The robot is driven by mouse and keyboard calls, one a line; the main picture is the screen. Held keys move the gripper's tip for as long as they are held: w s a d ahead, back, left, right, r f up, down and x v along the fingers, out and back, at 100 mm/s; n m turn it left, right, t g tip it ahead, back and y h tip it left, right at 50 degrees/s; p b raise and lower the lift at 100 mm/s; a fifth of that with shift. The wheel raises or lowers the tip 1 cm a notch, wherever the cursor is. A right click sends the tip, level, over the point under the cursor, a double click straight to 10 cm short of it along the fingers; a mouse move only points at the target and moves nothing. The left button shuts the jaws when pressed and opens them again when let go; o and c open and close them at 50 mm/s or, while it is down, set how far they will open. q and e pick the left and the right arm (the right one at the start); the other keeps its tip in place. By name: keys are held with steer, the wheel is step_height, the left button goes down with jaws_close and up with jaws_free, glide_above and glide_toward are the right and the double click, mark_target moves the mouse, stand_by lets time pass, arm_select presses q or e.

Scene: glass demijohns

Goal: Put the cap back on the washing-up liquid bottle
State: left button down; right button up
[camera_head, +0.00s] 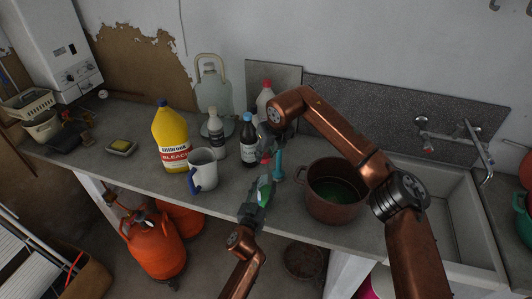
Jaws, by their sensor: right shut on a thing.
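A small green bottle (264,190), which looks like the washing-up liquid bottle, is near the counter's front edge, partly hidden by my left gripper (254,207). My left gripper is at its lower part; whether the jaws are closed on it is unclear. My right gripper (266,146) points down above the bottle and is shut on a small reddish thing (264,160), which looks like the cap. The reddish thing is mostly hidden by the fingers. It appears above the green bottle; I cannot tell whether they touch.
A teal upright object (278,163) and a brown pot (334,205) with green contents stand close on the right. A dark bottle (248,145), white mug (204,171), yellow bleach bottle (170,135) and glass demijohn (214,92) stand left. The sink (455,225) is far right.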

steer(key=m+h, duration=0.1)
steer(key=m, duration=0.2)
steer(key=shift+a+t, duration=0.2)
steer(key=shift+t, duration=0.1)
steer(key=m+h, duration=0.2)
steer(key=m, duration=0.2)
steer(key=shift+a, duration=0.1)
steer(key=m+h, duration=0.1)
steer(key=m, duration=0.4)
steer(key=shift+g+h, duration=0.4)
steer(key=m, duration=0.3)
steer(key=shift+w+a+f+g+h, duration=0.1)
steer(key=shift+a+g+h, duration=0.05)
steer(key=shift+g+h, duration=0.25)
steer(key=shift+m, duration=1)
steer(key=o, duration=0.7)
